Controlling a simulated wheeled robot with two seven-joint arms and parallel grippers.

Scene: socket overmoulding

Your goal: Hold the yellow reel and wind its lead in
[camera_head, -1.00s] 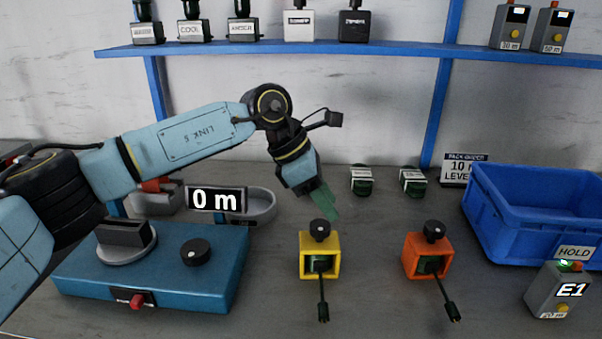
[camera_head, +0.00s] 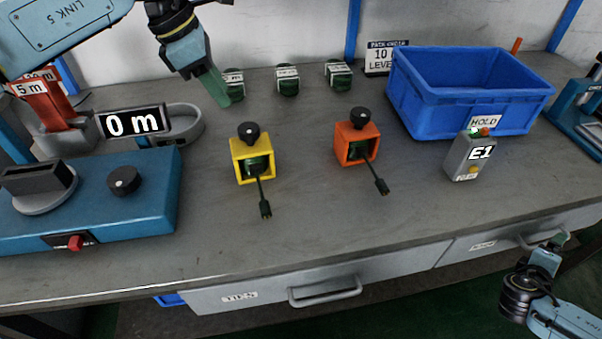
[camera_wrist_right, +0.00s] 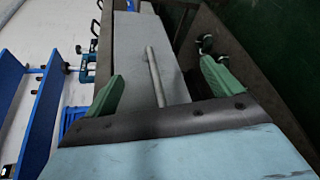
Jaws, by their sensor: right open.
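The yellow reel (camera_head: 237,167), a square frame with a black knob on top and a dark green core, stands upright on the grey table. Its dark lead (camera_head: 261,192) hangs out of the front and lies toward the table's front edge, ending in a small plug. My left gripper (camera_head: 214,88), with green fingers, is above and behind the reel, apart from it; its fingers overlap in this view, so their gap is hidden. My right gripper (camera_head: 556,242) is low at the right, in front of the drawers. In the right wrist view its fingers (camera_wrist_right: 162,88) are apart and empty.
An orange reel (camera_head: 343,150) with its own lead stands to the right. A blue bin (camera_head: 460,108) and a grey E1 box (camera_head: 463,160) are farther right. A blue machine (camera_head: 130,215) and a "0 m" display (camera_head: 131,121) are left. The front table strip is clear.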

